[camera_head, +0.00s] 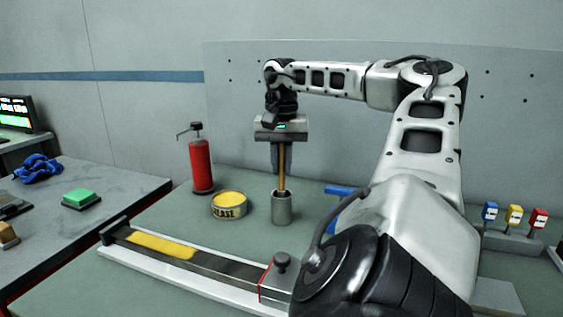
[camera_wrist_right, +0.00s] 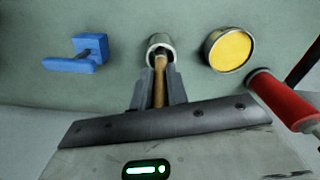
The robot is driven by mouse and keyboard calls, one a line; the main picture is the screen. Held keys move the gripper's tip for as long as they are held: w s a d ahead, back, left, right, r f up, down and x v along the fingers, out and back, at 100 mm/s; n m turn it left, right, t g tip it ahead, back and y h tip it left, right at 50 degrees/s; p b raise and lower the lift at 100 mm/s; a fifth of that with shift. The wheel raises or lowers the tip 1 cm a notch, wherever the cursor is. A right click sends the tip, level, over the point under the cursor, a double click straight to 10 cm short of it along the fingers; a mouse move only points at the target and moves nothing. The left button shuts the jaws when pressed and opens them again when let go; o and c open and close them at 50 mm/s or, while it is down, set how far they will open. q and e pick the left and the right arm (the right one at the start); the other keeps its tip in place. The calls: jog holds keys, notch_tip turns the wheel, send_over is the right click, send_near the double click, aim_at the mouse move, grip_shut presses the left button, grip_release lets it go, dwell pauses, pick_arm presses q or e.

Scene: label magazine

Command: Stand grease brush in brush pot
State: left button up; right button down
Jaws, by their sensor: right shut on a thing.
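The grease brush (camera_head: 282,163) shows as an upright wooden handle between the fingers of my right gripper (camera_head: 280,168). Its lower end goes into the mouth of the grey metal brush pot (camera_head: 282,209), so the bristles are hidden. In the right wrist view the handle (camera_wrist_right: 160,82) runs from between the fingers of my right gripper (camera_wrist_right: 159,92) into the pot (camera_wrist_right: 152,43). The right gripper is above the pot and shut on the handle. I cannot tell whether the brush touches the pot's floor. My left gripper is not in view.
A yellow grease tin (camera_head: 229,206) stands left of the pot, with a red bottle (camera_head: 201,166) behind it. A blue object (camera_wrist_right: 84,54) lies on the other side. A rail with a yellow strip (camera_head: 160,244) runs in front. Coloured tags (camera_head: 514,215) stand at the far right.

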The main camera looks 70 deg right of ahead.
jog(key=c, duration=1.3)
grip_release()
pick_arm(q)
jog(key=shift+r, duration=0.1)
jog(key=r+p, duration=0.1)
jog(key=p, duration=0.2)
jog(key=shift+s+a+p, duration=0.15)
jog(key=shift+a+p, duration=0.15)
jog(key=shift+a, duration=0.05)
pick_arm(e)
notch_tip(320, 180, up, 16)
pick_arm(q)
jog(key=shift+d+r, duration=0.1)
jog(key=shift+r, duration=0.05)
pick_arm(e)
jog(key=shift+f, duration=0.1)
